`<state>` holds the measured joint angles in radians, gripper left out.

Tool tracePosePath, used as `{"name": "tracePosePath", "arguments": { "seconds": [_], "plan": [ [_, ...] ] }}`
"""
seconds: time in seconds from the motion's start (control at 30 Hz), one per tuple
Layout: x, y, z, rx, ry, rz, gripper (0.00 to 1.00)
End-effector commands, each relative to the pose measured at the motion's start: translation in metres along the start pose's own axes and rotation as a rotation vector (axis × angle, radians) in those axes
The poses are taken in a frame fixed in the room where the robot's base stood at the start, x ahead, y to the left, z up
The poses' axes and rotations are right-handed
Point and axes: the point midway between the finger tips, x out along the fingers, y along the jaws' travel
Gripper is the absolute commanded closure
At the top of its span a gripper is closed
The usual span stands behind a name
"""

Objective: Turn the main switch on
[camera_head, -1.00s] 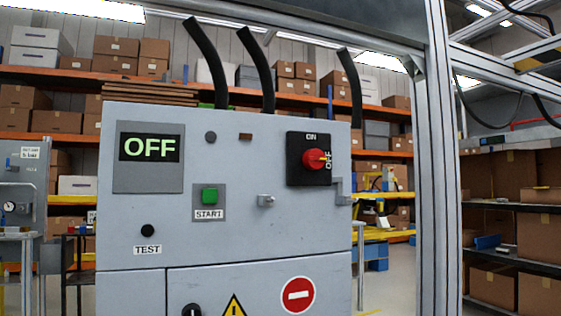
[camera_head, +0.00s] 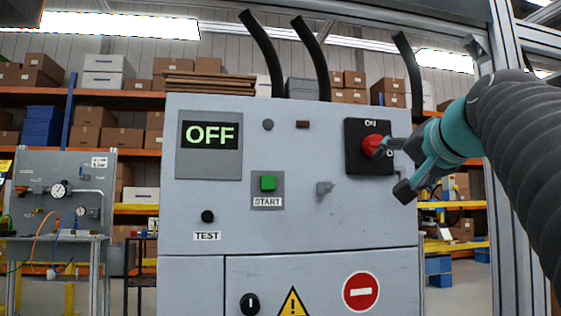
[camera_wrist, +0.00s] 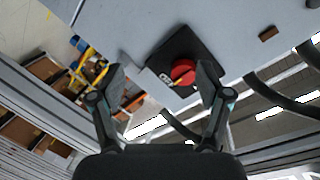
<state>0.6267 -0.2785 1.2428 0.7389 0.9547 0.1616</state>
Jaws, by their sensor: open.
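The main switch is a red round knob (camera_head: 372,145) on a black square plate (camera_head: 354,160) at the upper right of the grey cabinet. "ON" is printed above the knob; the "OFF" side is mostly hidden behind my gripper. The display (camera_head: 209,134) reads OFF in green. My gripper (camera_head: 393,168) is open at the switch, coming from the right. In the wrist view, the red knob (camera_wrist: 184,72) shows between the two open fingers (camera_wrist: 160,80), closer to the right-hand one. I cannot tell whether a finger touches it.
A green START button (camera_head: 268,183), a black TEST button (camera_head: 207,216) and a small metal latch (camera_head: 324,188) stand out from the cabinet front (camera_head: 290,225). A metal frame post (camera_head: 508,210) is at the right, behind my arm.

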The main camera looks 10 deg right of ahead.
Motion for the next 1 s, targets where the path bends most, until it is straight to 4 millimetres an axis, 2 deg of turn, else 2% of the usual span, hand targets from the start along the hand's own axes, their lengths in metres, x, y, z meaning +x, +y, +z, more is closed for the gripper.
{"name": "tracePosePath", "arguments": {
  "seconds": [0.03,0.1,0.2,0.3,0.43,0.57,1.0],
  "plan": [
    [-0.005,-0.004,-0.017,0.008,0.039,-0.02,0.23],
    [-0.012,-0.013,-0.036,0.018,0.079,-0.05,0.23],
    [-0.02,-0.022,-0.053,0.025,0.116,-0.079,0.23],
    [-0.024,-0.028,-0.061,0.029,0.133,-0.096,0.23],
    [-0.018,-0.03,-0.065,0.03,0.136,-0.101,0.23],
    [-0.002,-0.033,-0.067,0.029,0.133,-0.102,0.23],
    [0.078,-0.041,-0.078,0.029,0.134,-0.101,0.23]
  ]
}}
